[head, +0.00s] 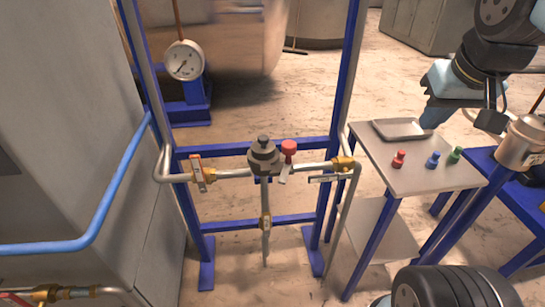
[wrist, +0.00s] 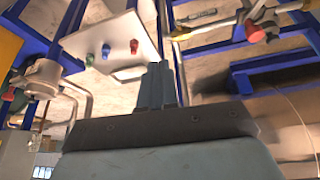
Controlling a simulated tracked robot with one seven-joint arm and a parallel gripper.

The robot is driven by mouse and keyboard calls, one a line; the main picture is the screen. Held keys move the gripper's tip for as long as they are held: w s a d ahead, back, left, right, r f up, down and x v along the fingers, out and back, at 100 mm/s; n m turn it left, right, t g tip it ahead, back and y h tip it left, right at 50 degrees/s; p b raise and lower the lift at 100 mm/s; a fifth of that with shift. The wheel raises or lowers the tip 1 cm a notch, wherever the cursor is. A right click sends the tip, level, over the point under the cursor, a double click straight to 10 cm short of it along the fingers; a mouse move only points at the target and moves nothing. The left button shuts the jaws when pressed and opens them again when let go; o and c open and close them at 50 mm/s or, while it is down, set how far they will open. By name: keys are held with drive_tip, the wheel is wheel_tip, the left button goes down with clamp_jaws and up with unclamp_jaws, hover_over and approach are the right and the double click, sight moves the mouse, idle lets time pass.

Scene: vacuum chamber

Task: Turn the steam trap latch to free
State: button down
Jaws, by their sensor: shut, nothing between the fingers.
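The steam trap (head: 263,158) is a dark grey round body on the horizontal pipe in the blue frame. A red knob (head: 288,147) with a pale lever below it stands just right of the body; I take this as the latch, but its exact setting is too small to tell. A red part on the piping also shows at upper right in the wrist view (wrist: 255,32). My gripper (head: 431,114) is up at the right, above the side table's far edge and well away from the trap. In the wrist view its fingers (wrist: 157,84) are together and empty.
The side table (head: 425,178) holds a grey tray (head: 398,129) and red (head: 398,159), blue (head: 432,160) and green (head: 455,155) pegs. An orange-handled valve (head: 198,173) is left on the pipe. A gauge (head: 184,60) stands behind. Blue uprights flank the trap.

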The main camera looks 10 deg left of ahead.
drive_tip(key=w+a+n+g, duration=0.2)
drive_tip(key=w+a+n, duration=0.2)
drive_tip(key=w+a, duration=0.2)
drive_tip(key=n+g+h, duration=0.4)
drive_tip(key=n, duration=0.7)
hover_over(264, 164)
drive_tip(key=s+a, duration=0.2)
drive_tip(key=a, duration=0.3)
wheel_tip(264, 164, down, 12)
drive_tip(key=shift+h, duration=0.3)
drive_tip(key=x, duration=0.3)
drive_tip(key=d+x, duration=0.1)
drive_tip(key=x, duration=0.7)
drive_tip(key=shift+s+d+r, duration=0.3)
drive_tip(key=shift+s+r, duration=0.05)
drive_tip(key=shift+s, duration=0.05)
drive_tip(key=shift+s+d, duration=0.1)
drive_tip(key=shift+d, duration=0.8)
